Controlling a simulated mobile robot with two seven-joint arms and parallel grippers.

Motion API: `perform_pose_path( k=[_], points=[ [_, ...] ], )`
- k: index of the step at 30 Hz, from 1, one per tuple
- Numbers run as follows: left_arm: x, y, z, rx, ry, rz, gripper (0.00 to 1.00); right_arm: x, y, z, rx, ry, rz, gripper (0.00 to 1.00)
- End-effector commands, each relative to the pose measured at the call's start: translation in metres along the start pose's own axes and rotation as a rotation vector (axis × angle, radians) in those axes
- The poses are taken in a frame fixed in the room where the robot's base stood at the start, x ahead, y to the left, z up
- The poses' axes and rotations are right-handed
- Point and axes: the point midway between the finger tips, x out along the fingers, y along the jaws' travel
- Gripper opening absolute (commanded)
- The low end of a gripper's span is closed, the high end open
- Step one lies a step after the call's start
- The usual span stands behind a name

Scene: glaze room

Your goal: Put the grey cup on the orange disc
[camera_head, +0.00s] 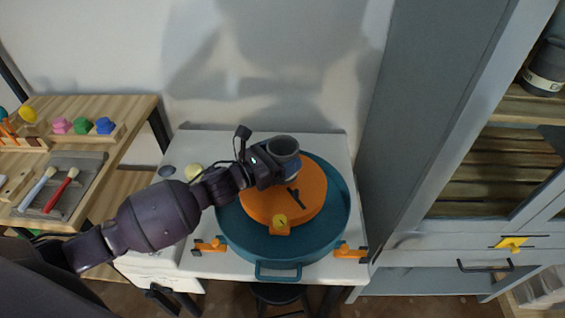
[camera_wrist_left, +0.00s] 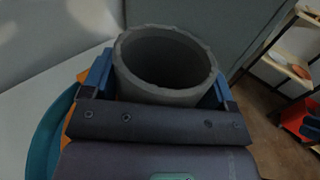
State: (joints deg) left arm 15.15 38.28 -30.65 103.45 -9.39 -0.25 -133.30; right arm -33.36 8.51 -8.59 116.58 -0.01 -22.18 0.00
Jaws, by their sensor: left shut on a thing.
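The grey cup (camera_head: 283,147) is an open-topped cylinder, seen from above near the back of the orange disc (camera_head: 260,204). My left gripper (camera_head: 284,163) is shut on the cup, with its blue fingers on either side. In the left wrist view the cup (camera_wrist_left: 165,62) stands mouth up between the two fingers (camera_wrist_left: 160,80). The cup's base is hidden, so I cannot tell whether it touches the disc. The orange disc lies in a round teal basin (camera_head: 232,236). My right gripper is not in view.
A yellow knob on an orange block (camera_head: 280,226) sits at the disc's front, and a small dark piece (camera_head: 294,197) lies near its middle. Orange clamps (camera_head: 208,245) flank the basin. A wooden table (camera_head: 120,112) with tools is at left, a grey cabinet (camera_head: 420,190) at right.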

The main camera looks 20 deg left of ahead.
Motion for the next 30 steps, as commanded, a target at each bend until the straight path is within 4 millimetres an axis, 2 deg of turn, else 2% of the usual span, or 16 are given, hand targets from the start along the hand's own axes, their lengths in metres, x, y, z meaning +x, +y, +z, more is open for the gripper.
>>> perform_pose_path(
  k=[1,5,17,18,21,30],
  points=[
    [0.000,0.000,-0.011,-0.003,0.004,0.002,0.49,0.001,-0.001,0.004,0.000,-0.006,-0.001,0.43],
    [0.000,0.000,-0.026,-0.003,0.003,0.001,0.49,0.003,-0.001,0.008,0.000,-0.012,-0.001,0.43],
    [0.000,0.000,-0.029,0.000,0.001,0.000,0.49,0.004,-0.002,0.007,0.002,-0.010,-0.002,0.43],
    [0.000,0.000,-0.029,0.000,0.002,0.000,0.85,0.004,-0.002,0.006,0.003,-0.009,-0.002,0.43],
    [0.000,0.000,-0.028,0.000,0.001,0.000,1.00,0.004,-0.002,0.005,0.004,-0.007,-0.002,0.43],
    [0.000,0.000,-0.024,0.001,0.001,0.000,1.00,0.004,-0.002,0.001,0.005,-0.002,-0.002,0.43]
  ],
)
